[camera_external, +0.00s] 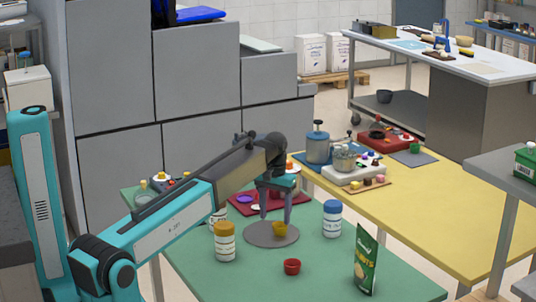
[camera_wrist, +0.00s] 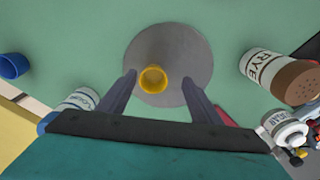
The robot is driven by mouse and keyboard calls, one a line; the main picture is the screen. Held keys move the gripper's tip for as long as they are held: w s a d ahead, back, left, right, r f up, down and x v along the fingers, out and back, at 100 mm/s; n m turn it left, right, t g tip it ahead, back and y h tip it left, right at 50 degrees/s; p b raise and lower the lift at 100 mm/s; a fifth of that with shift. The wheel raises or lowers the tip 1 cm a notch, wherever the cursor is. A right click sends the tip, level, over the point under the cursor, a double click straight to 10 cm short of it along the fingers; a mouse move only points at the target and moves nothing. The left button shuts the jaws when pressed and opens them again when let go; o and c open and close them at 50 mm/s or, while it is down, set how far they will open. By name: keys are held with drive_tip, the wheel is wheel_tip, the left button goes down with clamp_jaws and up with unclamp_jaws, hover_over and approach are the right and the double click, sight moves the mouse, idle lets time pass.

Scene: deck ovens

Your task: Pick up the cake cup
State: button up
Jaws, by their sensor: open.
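A small yellow cup (camera_external: 279,230), which looks like a cake cup, stands on a round grey disc (camera_external: 262,240) on the green table. In the wrist view the cup (camera_wrist: 152,79) is upright, with its round mouth facing the camera, on the disc (camera_wrist: 190,50). My gripper (camera_external: 276,214) points down over the disc, just above the cup. In the wrist view its two fingers are spread, one to each side of the cup, which lies slightly left of the middle between them. My gripper is open and empty. A small red cup (camera_external: 292,267) stands nearer the camera.
A jar with an orange lid (camera_external: 225,241) stands left of the disc, and a blue-lidded jar (camera_external: 332,219) right. A green packet (camera_external: 366,259) stands at the front right. A dark red tray (camera_external: 243,207) lies behind the disc. A blue cup-like thing (camera_wrist: 14,66) shows in the wrist view.

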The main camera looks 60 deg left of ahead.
drive_tip(key=s+d+r+p, duration=0.1)
drive_tip(key=s+d+r, duration=0.1)
drive_tip(key=d, duration=0.6)
drive_tip(key=s+d+r+t+p, duration=0.1)
drive_tip(key=s+d+r, duration=0.2)
drive_tip(key=d, duration=0.5)
drive_tip(key=s+d+r+t+y+p, duration=0.1)
drive_tip(key=s+d, duration=0.3)
drive_tip(key=d, duration=0.4)
drive_tip(key=shift+v, duration=1)
drive_tip(key=shift+s+f, duration=0.1)
drive_tip(key=shift+s, duration=0.1)
drive_tip(key=p, duration=0.2)
approach(292, 262)
drive_tip(key=shift+s+d+f, duration=0.15)
drive_tip(key=shift+d+f, duration=0.3)
drive_tip(key=shift+f, duration=0.3)
drive_tip(key=shift+s+d+f, duration=0.15)
drive_tip(key=shift+d+f, duration=0.25)
drive_tip(key=shift+f, duration=0.35)
drive_tip(key=shift+f, duration=0.1)
drive_tip(key=shift+p+x, duration=1.1)
drive_tip(key=shift+x, duration=1.35)
drive_tip(key=shift+w+a, duration=0.1)
drive_tip(key=shift+a, duration=0.05)
